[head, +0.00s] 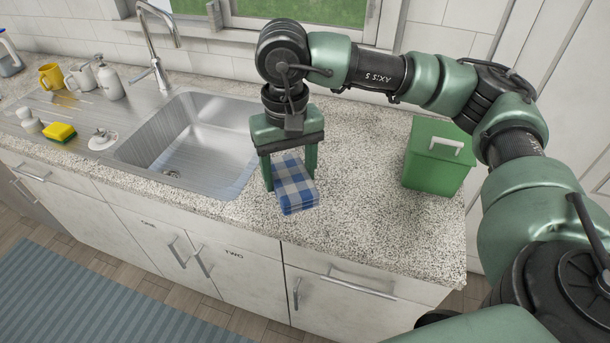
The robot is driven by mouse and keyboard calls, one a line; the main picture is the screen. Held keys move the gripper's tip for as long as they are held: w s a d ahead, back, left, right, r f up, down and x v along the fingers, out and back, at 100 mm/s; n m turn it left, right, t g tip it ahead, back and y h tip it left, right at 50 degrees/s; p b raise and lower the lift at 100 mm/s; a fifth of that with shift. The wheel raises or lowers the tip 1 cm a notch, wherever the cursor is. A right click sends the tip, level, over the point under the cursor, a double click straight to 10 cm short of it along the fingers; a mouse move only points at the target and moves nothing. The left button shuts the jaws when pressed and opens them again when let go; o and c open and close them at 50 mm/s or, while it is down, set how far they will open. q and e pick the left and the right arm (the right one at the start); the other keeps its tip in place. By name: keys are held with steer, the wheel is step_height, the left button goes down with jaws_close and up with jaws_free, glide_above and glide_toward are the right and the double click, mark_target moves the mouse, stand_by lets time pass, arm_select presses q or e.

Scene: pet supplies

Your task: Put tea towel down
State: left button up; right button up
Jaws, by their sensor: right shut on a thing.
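The tea towel (295,187) is a folded cloth with blue and white checks. It is at the front of the speckled counter, just right of the sink. My right gripper (291,180) points down over it, shut on the towel with one finger on each side. The towel is at or very close to the counter top (352,222); I cannot tell whether it touches. My left gripper is not in view.
The steel sink (190,143) with a tall tap (158,45) is to the left. A yellow sponge (60,132), a soap dispenser (109,82) and mugs stand further left. A green lidded bin (436,160) stands on the right. Counter between towel and bin is clear.

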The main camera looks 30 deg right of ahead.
steer(key=w+d+r+m, duration=0.4)
steer(key=w+d+m, duration=0.35)
steer(key=d, duration=0.35)
steer(key=shift+m, duration=0.25)
steer(key=f, duration=0.5)
steer(key=f+p, duration=0.1)
steer(key=f, duration=0.4)
steer(key=d+f+p, duration=0.1)
steer(key=f, duration=0.4)
steer(key=shift+w+f, duration=0.1)
steer(key=shift+f, duration=0.1)
step_height(320, 180, down, 4)
steer(key=shift+f+p, duration=0.25)
steer(key=shift+p, duration=0.4)
steer(key=shift+f, duration=0.3)
steer(key=o, duration=0.8)
steer(key=shift+f+b, duration=0.1)
steer(key=shift+b, duration=0.2)
steer(key=shift+c, duration=0.2)
steer(key=o, duration=0.4)
